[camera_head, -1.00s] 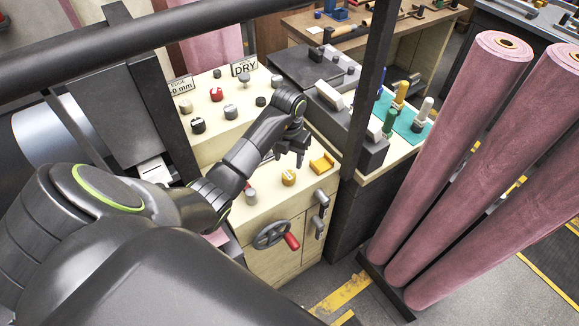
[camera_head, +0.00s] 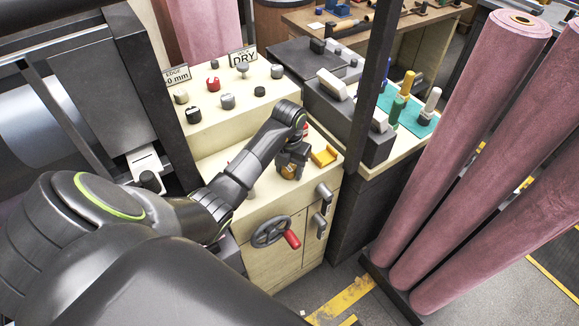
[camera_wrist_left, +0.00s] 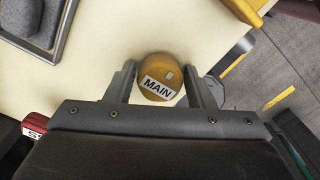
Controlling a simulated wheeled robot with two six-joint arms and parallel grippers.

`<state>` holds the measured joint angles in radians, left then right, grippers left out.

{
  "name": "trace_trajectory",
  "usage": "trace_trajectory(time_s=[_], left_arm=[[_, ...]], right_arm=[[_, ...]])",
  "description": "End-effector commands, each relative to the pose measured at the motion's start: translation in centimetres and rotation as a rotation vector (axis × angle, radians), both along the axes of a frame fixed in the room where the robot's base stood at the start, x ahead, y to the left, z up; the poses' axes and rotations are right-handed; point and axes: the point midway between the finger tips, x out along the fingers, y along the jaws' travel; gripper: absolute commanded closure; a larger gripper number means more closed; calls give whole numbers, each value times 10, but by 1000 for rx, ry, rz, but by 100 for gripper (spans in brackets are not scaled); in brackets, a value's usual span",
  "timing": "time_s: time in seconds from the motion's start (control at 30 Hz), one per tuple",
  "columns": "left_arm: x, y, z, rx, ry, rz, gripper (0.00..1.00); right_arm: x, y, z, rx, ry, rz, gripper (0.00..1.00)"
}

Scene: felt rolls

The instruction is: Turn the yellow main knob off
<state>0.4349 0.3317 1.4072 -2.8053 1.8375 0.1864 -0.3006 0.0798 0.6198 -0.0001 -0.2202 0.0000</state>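The yellow main knob (camera_wrist_left: 158,78) sits on the cream panel and carries a white label reading "MAIN", which appears tilted in the left wrist view. In the head view the knob (camera_head: 289,171) is partly hidden by my left gripper (camera_head: 291,162). In the left wrist view my left gripper (camera_wrist_left: 160,84) has one finger on each side of the knob. The fingers are apart, with a small gap visible by the right finger; contact on the left side is unclear. My right gripper is not in view.
A yellow bracket (camera_head: 323,156) lies right of the knob on the cream panel (camera_head: 262,206). A handwheel with a red handle (camera_head: 292,239) is on the front below. Other knobs, including a red one (camera_head: 213,84), stand behind. Pink felt rolls (camera_head: 467,150) stand at right.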

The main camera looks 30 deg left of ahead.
Motion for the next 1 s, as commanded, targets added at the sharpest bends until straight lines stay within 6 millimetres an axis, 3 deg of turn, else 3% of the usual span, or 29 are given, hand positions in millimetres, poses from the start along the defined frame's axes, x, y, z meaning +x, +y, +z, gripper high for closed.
trace_trajectory(time_s=[0.03, 0.3, 0.47, 1.0], left_arm=[[0, 0, 0, 0, 0, 0, 58], [0, 0, 0, 0, 0, 0, 92], [0, 0, 2, 0, 0, 65, 92], [0, 0, 2, 0, -1, 690, 92]], right_arm=[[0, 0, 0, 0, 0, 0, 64], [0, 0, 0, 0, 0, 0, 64], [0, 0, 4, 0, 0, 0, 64], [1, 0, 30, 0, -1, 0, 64]])
